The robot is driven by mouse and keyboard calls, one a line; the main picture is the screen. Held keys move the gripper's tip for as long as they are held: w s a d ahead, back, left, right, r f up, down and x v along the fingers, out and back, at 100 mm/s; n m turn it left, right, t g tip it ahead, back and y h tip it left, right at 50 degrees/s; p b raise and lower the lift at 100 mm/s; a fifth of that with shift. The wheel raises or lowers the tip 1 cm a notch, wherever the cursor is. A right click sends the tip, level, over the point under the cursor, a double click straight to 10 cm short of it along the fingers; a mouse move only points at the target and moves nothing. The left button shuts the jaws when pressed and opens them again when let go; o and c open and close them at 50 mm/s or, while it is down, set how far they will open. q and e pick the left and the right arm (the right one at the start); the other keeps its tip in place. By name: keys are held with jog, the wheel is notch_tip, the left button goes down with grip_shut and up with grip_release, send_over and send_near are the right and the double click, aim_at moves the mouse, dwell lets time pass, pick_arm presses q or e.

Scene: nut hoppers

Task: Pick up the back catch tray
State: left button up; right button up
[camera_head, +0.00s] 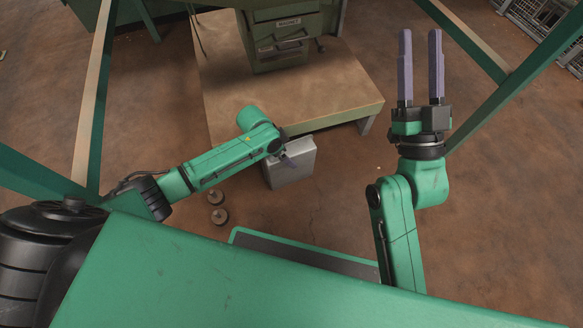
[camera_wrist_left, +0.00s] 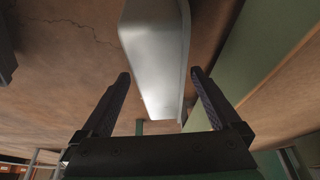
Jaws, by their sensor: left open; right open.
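A pale grey metal box-like tray (camera_head: 292,172) is beside the front edge of the wooden-topped platform in the head view. I cannot tell from its look whether it is the back catch tray. My left gripper (camera_head: 287,159) is at its upper edge, partly hidden by my wrist. In the left wrist view the same tray (camera_wrist_left: 155,50) shows between the two spread fingers of the left gripper (camera_wrist_left: 162,80), with a gap on each side. My right gripper (camera_head: 420,68) is open and empty, raised at the right, fingers pointing up the picture.
A wooden-topped platform (camera_head: 330,92) carries a green cabinet (camera_head: 287,30) with labelled fronts. Two small round objects (camera_head: 219,216) lie left of the tray. Wire crates (camera_head: 545,20) stand at the top right. Brown floor (camera_head: 480,240) is clear at the right.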

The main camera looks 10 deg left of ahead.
pick_arm(q)
jog(key=shift+f, duration=0.15)
jog(key=shift+c, duration=0.3)
grip_shut()
